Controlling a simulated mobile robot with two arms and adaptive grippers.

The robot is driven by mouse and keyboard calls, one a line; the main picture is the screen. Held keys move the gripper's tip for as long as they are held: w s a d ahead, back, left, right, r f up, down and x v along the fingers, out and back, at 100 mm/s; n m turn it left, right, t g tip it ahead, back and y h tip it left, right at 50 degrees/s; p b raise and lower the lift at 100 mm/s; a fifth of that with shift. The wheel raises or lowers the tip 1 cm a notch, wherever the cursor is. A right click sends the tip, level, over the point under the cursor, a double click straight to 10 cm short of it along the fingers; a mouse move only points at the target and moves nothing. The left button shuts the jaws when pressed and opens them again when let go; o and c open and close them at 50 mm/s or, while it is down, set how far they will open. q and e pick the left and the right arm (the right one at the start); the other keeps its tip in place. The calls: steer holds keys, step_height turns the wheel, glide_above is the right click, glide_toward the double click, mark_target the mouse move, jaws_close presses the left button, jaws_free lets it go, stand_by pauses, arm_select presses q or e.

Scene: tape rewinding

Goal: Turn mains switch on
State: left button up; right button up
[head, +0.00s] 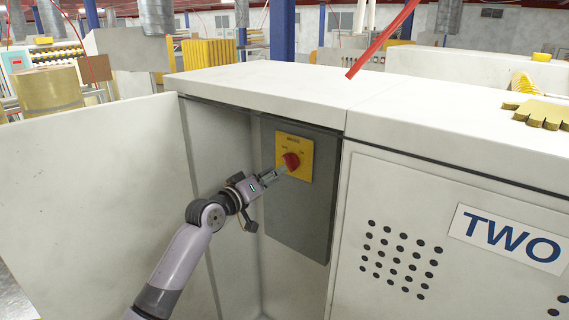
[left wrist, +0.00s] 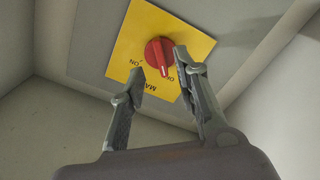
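The mains switch is a red rotary knob (head: 291,161) on a yellow plate (head: 307,145), fixed to a grey panel inside an open cabinet bay. In the left wrist view the red knob (left wrist: 158,54) appears upside down on the yellow plate (left wrist: 128,42). One end of its grip is near the "OFF" lettering; "ON" is to the left. My left gripper (head: 279,174) is right in front of the knob. In the left wrist view its fingers (left wrist: 160,65) are apart, one tip on each side of the knob; contact cannot be told. My right gripper is not in view.
The grey panel (head: 295,220) is recessed between a cabinet wall and a perforated front marked "TWO" (head: 510,239). An open white door (head: 90,190) stands at left. The white cabinet top (head: 265,85) overhangs the bay. A red bar (head: 382,40) slants above it.

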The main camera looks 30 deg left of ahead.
mark_target(288, 166)
arm_select(q)
steer(key=w, duration=0.4)
steer(key=shift+w+d+p, duration=0.2)
steer(key=shift+w+p, duration=0.2)
steer(key=shift+c, duration=0.5)
jaws_close()
